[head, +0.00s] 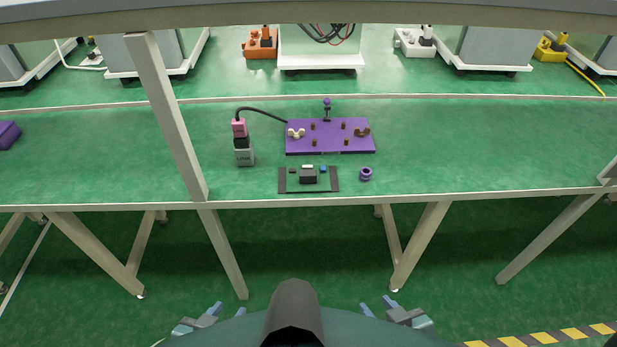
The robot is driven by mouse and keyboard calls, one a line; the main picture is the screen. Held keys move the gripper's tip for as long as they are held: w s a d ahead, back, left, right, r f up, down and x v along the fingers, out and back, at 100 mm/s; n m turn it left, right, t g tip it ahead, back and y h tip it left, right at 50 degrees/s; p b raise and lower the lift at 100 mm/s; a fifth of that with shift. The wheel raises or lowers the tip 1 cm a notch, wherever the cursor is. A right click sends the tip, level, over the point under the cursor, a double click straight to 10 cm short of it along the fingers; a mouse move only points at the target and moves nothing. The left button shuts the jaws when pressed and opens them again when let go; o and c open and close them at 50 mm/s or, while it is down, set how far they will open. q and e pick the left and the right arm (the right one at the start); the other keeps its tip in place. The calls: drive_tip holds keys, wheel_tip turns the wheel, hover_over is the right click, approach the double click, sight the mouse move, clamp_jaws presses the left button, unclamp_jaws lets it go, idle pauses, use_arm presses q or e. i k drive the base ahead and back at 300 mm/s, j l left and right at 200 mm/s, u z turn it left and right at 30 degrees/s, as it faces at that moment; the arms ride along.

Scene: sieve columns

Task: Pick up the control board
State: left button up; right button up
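The control board (290,186) is a flat, dark board with a black block, a blue part and a pale part on top. It lies on the green bench top near the front edge, in front of a purple plate (330,144) with several dark pegs. My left gripper (228,310) and my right gripper (378,307) are both low in the head view, in front of the bench and well short of the board. Their fingers look apart, with nothing between them. Nothing covers the board.
A pink and grey tool (241,143) with a black cable stands left of the plate. A small purple ring-shaped part (365,174) lies right of the board. A slanted pale post (167,120) rises at the bench's front left. Much of the right bench top is clear.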

sight(308, 174)
drive_tip(key=l, duration=0.85)
drive_tip(key=i+l, duration=0.1)
drive_tip(key=l, duration=0.2)
drive_tip(key=i+l+u, duration=0.1)
drive_tip(key=l, duration=0.25)
drive_tip(key=i+l, duration=0.15)
drive_tip(key=l, duration=0.2)
drive_tip(key=i, duration=0.3)
